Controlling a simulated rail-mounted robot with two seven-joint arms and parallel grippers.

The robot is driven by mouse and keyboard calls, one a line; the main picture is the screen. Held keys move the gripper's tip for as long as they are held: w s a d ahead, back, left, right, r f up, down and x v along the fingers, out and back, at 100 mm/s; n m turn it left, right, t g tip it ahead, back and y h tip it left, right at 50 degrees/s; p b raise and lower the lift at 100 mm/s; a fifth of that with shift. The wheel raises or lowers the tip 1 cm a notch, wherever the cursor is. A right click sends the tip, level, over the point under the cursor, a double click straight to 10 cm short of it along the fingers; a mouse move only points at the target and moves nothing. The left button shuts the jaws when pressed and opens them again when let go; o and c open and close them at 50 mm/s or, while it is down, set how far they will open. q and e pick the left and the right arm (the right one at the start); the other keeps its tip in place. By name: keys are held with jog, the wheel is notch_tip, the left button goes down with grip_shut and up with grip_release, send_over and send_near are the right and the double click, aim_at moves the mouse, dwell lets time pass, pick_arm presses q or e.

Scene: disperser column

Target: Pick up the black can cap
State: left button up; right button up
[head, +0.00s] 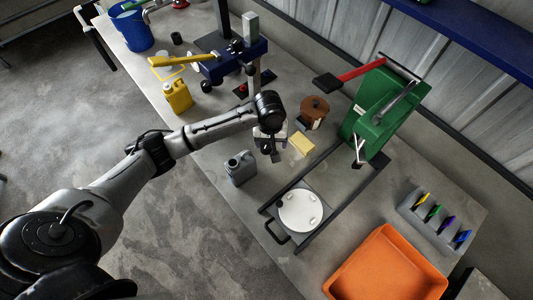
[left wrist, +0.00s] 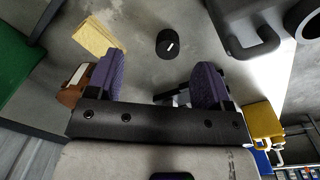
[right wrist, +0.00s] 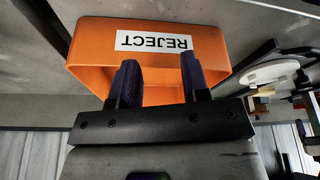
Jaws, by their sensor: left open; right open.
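The black can cap (left wrist: 170,43) is a short dark round piece with a small white mark on top. It rests on the grey table, just beyond the open fingers of my left gripper (left wrist: 158,80), which are apart from it. In the head view my left gripper (head: 270,143) points down between the grey can (head: 240,167) and a yellow block (head: 302,143); it largely hides the cap there. The grey can also shows in the left wrist view (left wrist: 250,28). My right gripper (right wrist: 160,75) is open and empty, facing an orange bin (right wrist: 88,45) labelled REJECT.
A brown tin (head: 314,110) and a green press (head: 378,110) stand behind. A white disc (head: 301,210) lies in front. The orange bin (head: 390,265) and a marker holder (head: 435,230) are at right. A yellow can (head: 178,96) and blue bucket (head: 132,30) stand at left.

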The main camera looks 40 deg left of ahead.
pick_arm(q)
jog(key=w+a+n+b, duration=0.3)
jog(key=w+a, duration=0.1)
jog(key=a, duration=0.1)
pick_arm(e)
jog(key=f, duration=0.4)
jog(key=shift+s+a, duration=0.1)
jog(key=shift+a, duration=0.1)
jog(key=shift+f, duration=0.15)
pick_arm(q)
jog(key=b, duration=0.1)
send_over(266, 145)
jog(key=f, duration=0.7)
jog(key=shift+w+d+f, duration=0.1)
jog(key=shift+d, duration=0.1)
pick_arm(e)
jog(key=shift+d+f, duration=0.2)
jog(key=shift+f, duration=0.4)
pick_arm(q)
jog(key=shift+a+f+b, duration=0.1)
jog(key=shift+f+b, duration=0.75)
jog(key=shift+f, duration=2.25)
pick_arm(e)
jog(key=shift+a+f, duration=0.15)
jog(key=shift+f, duration=0.7)
pick_arm(q)
jog(key=c, duration=0.9)
